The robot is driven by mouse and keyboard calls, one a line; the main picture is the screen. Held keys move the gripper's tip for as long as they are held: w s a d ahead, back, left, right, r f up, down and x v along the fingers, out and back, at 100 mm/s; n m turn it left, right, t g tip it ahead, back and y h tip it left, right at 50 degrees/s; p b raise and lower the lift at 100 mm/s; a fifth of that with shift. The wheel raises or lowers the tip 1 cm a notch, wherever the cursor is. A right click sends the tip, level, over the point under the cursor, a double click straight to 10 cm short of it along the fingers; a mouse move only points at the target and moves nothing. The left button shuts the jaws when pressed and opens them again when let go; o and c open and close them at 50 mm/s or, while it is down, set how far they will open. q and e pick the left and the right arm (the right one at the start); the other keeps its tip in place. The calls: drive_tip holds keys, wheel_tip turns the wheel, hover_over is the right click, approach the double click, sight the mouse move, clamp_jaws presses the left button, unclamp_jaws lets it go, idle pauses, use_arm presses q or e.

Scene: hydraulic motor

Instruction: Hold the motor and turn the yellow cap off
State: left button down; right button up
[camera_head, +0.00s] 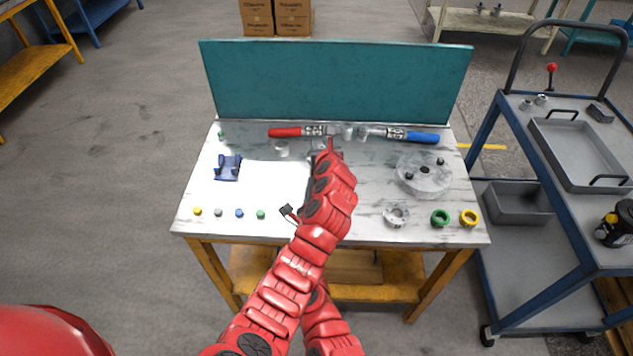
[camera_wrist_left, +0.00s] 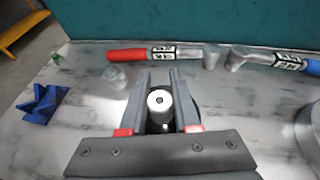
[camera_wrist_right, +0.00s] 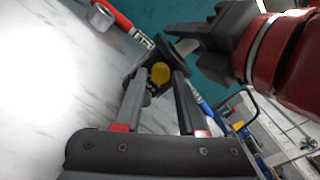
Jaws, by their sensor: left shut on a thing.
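My left gripper (camera_wrist_left: 160,90) is shut on the motor (camera_wrist_left: 160,100), a cylinder whose pale round end shows between the fingers in the left wrist view. In the head view, my red arm hides most of the motor and the gripper. The yellow cap (camera_wrist_right: 159,73) faces the right wrist camera on a dark motor body. My right gripper (camera_wrist_right: 160,72) has its fingertips on either side of the cap; I cannot tell whether they touch it. The dark left gripper (camera_wrist_right: 222,42) shows beside it at upper right.
A red-handled tool (camera_head: 288,132) and a blue-handled tool (camera_head: 420,137) lie along the back. A clear round disc (camera_head: 424,176), green ring (camera_head: 439,217) and yellow ring (camera_head: 469,217) lie right. A blue bracket (camera_head: 227,168) and several small caps lie left. A teal panel (camera_head: 335,80) stands behind.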

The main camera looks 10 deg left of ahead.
idle(0.3)
drive_tip(key=m, duration=0.4)
drive_tip(key=shift+r, duration=0.1)
drive_tip(key=m, duration=0.6)
drive_tip(key=shift+d, duration=0.1)
clamp_jaws()
idle(0.4)
